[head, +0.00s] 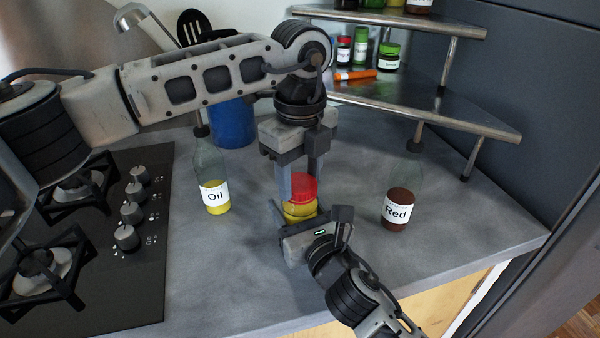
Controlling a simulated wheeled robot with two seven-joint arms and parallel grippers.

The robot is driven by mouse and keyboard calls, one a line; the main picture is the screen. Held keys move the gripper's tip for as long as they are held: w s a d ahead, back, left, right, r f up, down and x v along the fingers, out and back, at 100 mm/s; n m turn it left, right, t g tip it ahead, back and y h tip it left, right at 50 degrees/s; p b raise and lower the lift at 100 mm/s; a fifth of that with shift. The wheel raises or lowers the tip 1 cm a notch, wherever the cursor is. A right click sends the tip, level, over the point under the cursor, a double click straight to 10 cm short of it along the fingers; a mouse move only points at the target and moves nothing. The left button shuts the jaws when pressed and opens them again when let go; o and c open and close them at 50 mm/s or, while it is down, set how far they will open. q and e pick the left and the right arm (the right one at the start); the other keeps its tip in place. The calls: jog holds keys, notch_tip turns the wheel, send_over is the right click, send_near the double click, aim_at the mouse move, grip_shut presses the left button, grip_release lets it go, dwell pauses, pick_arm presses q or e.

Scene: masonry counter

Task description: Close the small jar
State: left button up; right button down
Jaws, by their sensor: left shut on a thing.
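The small jar (301,210) has yellow contents and stands near the middle of the counter. A red lid (303,184) sits at the top of the jar. I cannot tell whether the lid is seated or only resting on it. My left gripper (301,188) points down from above and is shut on the red lid, one finger on each side. My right gripper (316,228) comes in from the front, low at the jar. Its fingers and the jar's lower part are hidden behind its own body, so its grip cannot be made out.
A stove (110,240) fills the left. A blue container (233,124) is behind. A corner shelf (420,100) with several small jars is at back right. The front counter is clear.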

pick_arm(q)
jog(key=m, duration=2)
jog(key=shift+f, duration=0.1)
jog(key=m, duration=1.7)
jog(key=o, duration=1.1)
